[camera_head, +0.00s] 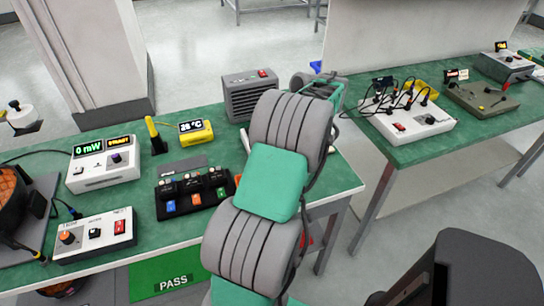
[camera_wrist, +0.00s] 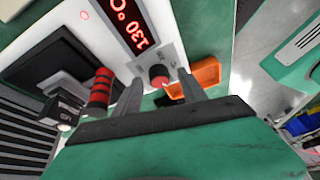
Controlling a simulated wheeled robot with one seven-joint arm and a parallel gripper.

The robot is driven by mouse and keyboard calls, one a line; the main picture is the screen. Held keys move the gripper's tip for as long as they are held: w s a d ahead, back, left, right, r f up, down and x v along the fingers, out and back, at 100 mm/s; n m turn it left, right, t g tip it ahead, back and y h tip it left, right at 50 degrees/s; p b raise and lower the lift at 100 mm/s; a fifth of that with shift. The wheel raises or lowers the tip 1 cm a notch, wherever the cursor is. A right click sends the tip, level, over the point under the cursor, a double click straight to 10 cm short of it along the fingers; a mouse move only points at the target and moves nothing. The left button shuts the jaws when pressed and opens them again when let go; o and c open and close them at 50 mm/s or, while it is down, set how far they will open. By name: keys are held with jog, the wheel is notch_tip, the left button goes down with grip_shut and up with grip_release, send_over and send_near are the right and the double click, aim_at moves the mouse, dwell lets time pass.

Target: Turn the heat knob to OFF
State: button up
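The heat knob (camera_wrist: 159,77) is a small red-topped knob on a light control panel (camera_wrist: 170,57), below a red digital display (camera_wrist: 130,20) that reads 130 °C. My gripper (camera_wrist: 161,80) is open, with one finger on each side of the knob and a visible gap to it. Whether the fingertips are level with the knob is hard to tell. Small marks beside the knob are too blurred to read. In the head view my arm hides the knob, its panel and my gripper.
A red-and-black handle (camera_wrist: 101,92) stands close left of my fingers, near a black flat plate (camera_wrist: 55,68). An orange tray (camera_wrist: 206,72) lies just right. In the head view the green bench (camera_head: 340,182) holds a grey vented box (camera_head: 250,97) and a yellow 28 °C meter (camera_head: 196,132).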

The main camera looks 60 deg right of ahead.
jog(key=p+v, duration=0.4)
jog(key=v, duration=0.3)
jog(key=shift+r, duration=0.35)
jog(key=shift+s+d, duration=0.1)
